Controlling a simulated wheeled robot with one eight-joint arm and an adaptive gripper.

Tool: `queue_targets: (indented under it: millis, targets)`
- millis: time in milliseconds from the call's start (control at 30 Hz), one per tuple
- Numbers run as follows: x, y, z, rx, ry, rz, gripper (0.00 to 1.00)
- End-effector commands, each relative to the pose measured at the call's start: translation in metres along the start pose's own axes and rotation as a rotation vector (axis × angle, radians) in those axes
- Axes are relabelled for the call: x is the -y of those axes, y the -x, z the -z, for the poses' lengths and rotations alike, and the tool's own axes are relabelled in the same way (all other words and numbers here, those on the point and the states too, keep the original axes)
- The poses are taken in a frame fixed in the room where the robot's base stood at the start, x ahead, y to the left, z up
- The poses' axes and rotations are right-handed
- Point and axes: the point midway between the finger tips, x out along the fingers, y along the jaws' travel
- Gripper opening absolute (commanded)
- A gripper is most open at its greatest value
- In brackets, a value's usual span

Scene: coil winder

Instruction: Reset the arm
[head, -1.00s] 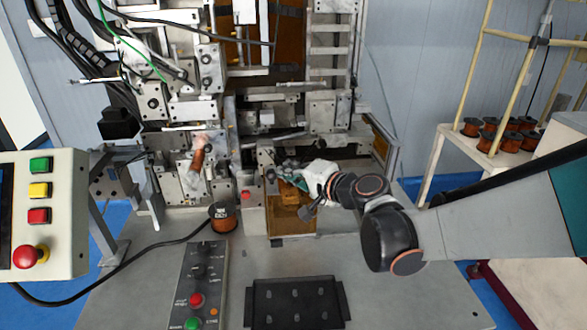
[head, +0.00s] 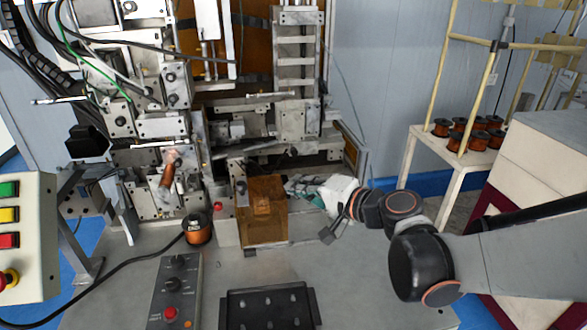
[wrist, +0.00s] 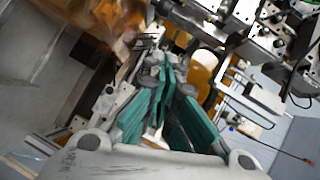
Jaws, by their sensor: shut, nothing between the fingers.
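My gripper (head: 304,189) is at the right of the amber-walled box (head: 262,228) at the foot of the coil winder (head: 297,75). Its white body and teal fingers point left toward the machine. In the wrist view the teal fingers (wrist: 165,72) are close together at their tips, with nothing seen held. The amber box shows blurred at the upper left of the wrist view. My arm reaches in from the right side of the head view.
A copper spool (head: 197,229) stands on the bench left of the box. A control box (head: 175,292) and a black tray (head: 268,306) lie in front. A button panel (head: 27,238) is at the left. A rack table (head: 447,147) at the right holds several spools.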

Motion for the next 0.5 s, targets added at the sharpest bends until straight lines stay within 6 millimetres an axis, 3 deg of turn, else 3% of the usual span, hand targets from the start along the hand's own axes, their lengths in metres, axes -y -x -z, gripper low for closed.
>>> queue_targets:
  millis: [267, 500]
  targets:
    - [-0.011, 0.033, -0.007, 0.005, 0.107, -0.118, 0.0]
    - [-0.043, 0.097, -0.021, 0.02, 0.311, -0.368, 0.0]
